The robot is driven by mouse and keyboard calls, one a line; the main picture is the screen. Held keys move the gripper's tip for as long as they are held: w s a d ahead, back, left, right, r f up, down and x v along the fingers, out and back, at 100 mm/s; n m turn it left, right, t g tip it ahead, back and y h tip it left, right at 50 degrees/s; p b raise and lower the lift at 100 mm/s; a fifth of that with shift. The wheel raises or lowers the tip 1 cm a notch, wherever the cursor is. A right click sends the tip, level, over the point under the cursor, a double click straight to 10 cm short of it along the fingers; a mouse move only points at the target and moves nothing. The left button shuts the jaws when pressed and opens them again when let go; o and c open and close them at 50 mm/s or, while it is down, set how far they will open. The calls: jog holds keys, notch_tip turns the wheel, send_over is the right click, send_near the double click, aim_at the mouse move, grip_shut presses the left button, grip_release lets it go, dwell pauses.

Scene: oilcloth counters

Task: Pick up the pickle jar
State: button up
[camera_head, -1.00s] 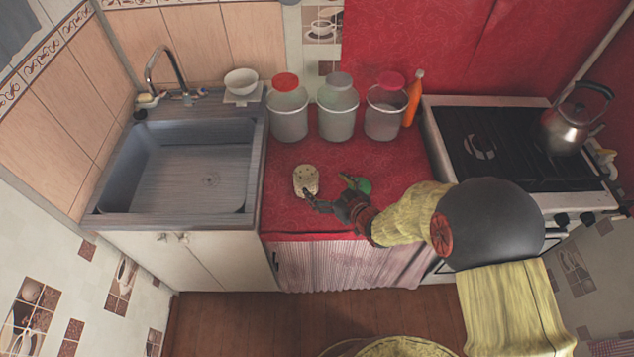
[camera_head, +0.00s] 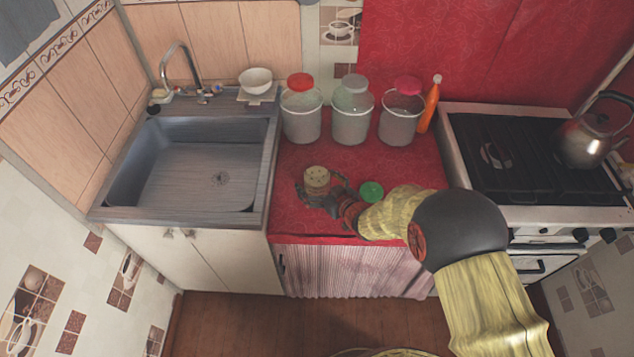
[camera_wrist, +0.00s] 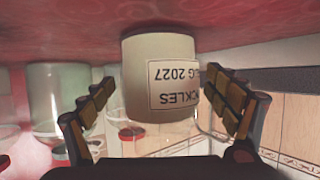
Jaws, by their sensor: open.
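The pickle jar (camera_head: 316,177) is a small beige jar with a speckled top, standing on the red counter. In the wrist view, which is upside down, the jar (camera_wrist: 158,95) shows a white label with part of "PICKLES" and "2027". My gripper (camera_head: 318,193) is low over the counter at the jar. In the wrist view my gripper (camera_wrist: 160,88) is open, with one finger on each side of the jar and visible gaps between. The jar's lower part is partly hidden by the gripper in the head view.
A green-lidded item (camera_head: 372,191) stands close to the right of my gripper. Three large clear jars (camera_head: 301,122) and an orange bottle (camera_head: 430,106) line the back of the red counter (camera_head: 290,160). The sink (camera_head: 185,175) is left, the stove (camera_head: 500,150) right.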

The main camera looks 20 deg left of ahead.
jog(key=shift+c, duration=0.4)
jog(key=c, duration=1.9)
jog(key=shift+w+r, duration=0.1)
jog(key=shift+r, duration=0.05)
jog(key=shift+c, duration=0.2)
jog(key=shift+r, duration=0.15)
